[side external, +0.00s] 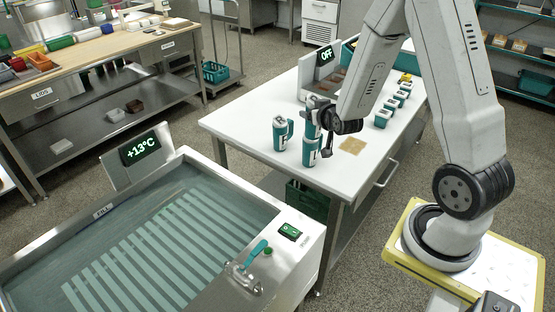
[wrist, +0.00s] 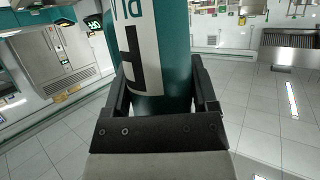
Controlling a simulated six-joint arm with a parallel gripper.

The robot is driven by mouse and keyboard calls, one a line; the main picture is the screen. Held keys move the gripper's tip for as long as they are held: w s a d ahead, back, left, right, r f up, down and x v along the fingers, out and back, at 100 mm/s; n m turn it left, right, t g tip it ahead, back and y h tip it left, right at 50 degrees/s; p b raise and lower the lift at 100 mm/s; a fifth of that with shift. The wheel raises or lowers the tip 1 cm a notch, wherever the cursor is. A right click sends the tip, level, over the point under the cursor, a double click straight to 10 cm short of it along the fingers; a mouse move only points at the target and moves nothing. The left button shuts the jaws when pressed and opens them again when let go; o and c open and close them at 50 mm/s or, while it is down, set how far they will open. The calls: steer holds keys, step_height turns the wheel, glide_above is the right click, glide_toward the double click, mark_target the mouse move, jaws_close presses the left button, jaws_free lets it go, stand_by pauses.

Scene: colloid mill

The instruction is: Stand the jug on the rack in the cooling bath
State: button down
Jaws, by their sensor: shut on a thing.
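My gripper (side external: 322,121) is above the white table. It is shut on a teal jug with a white lettered label (side external: 309,126). In the wrist view the jug (wrist: 172,45) stands upright between the two black fingers (wrist: 160,88).
The bath has a +13°C display (side external: 141,149), a teal-handled tap (side external: 254,254) and a green switch (side external: 290,231). The rack looks empty.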

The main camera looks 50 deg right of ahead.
steer(key=w+a+n+t+y, duration=0.1)
steer(key=w+a+n+y, duration=0.1)
steer(key=w+a, duration=0.45)
steer(key=w+a+n+y, duration=0.2)
steer(key=w+a+y, duration=0.15)
steer(key=a, duration=0.65)
steer(key=w+a+n+t+y, duration=0.1)
steer(key=w+a+n+y, duration=0.15)
steer(key=w+a, duration=0.5)
step_height(320, 180, down, 21)
steer(key=s+a, duration=0.1)
steer(key=shift+a+h, duration=0.2)
steer(key=shift+h, duration=0.1)
steer(key=shift+s, duration=0.1)
steer(key=shift+f, duration=3.95)
steer(key=shift+f, duration=0.1)
jaws_free()
steer(key=shift+f, duration=0.1)
